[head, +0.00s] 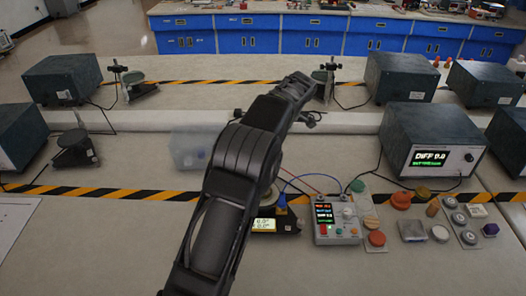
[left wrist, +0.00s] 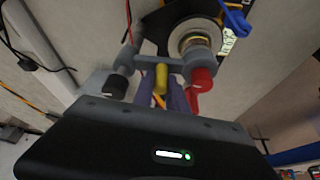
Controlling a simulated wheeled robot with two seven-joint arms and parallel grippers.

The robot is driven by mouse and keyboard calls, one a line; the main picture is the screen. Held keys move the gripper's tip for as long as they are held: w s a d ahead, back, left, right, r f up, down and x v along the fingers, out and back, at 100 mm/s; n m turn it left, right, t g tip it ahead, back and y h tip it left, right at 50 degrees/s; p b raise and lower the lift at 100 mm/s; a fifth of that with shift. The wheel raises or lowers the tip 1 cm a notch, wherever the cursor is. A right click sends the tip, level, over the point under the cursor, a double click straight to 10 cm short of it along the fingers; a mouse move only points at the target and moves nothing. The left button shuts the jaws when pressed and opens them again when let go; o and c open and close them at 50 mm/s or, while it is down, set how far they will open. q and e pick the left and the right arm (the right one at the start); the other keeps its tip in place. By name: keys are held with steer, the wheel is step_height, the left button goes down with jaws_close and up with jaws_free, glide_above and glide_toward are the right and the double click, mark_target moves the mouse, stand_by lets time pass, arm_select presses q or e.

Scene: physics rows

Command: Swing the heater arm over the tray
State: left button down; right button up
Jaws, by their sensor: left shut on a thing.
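In the left wrist view, my left gripper (left wrist: 174,96) is shut on a small yellow grip (left wrist: 161,77) on a grey bar (left wrist: 148,68). I take this bar to be the heater arm. A black knob (left wrist: 115,87) and a red knob (left wrist: 203,79) sit at either side. Just beyond is a round pale-rimmed plate with a brass-coloured centre (left wrist: 196,38), perhaps the tray. My right gripper is not in view.
A control box (head: 337,226) with red and blue leads stands right of the device. Several coloured knobs and a grey instrument (head: 432,140) are farther right. A clear bin (head: 190,147) stands behind, left of my arm.

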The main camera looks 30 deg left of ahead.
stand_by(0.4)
arm_select(q)
steer(key=c, duration=1.3)
jaws_free()
steer(key=shift+r, duration=0.1)
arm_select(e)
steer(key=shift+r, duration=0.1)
